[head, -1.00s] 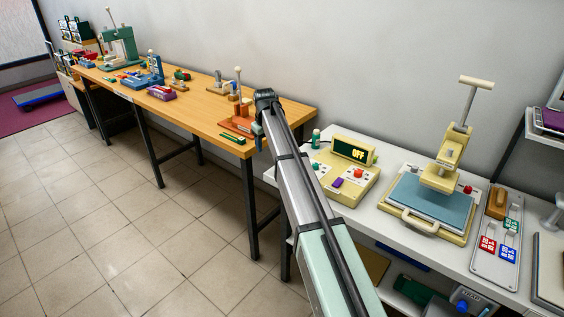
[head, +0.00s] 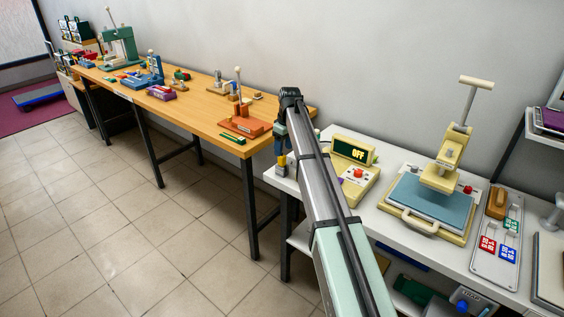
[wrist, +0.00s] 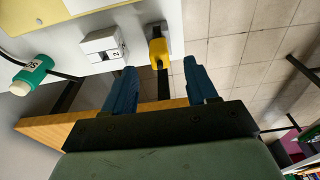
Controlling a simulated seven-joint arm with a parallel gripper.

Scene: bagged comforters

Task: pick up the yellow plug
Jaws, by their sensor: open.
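The yellow plug (wrist: 159,46) lies near the edge of the white table in the wrist view, with a dark cord or strip running from it between my fingers. In the head view a small yellow patch (head: 282,160), likely the plug, shows below my fingers at the left end of the white table. My gripper (wrist: 160,65) is open, its two blue fingers apart on either side of the plug's line with nothing held. In the head view my gripper (head: 281,146) hangs over that table end. Whether the fingertips reach the plug's height is unclear.
A white box (wrist: 103,46) marked 2 sits beside the plug, and a green bottle (wrist: 32,75) lies farther left in the wrist view. The cream control box (head: 358,180) reading OFF and the heat press (head: 432,205) stand to the right. The wooden table (head: 200,110) is left.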

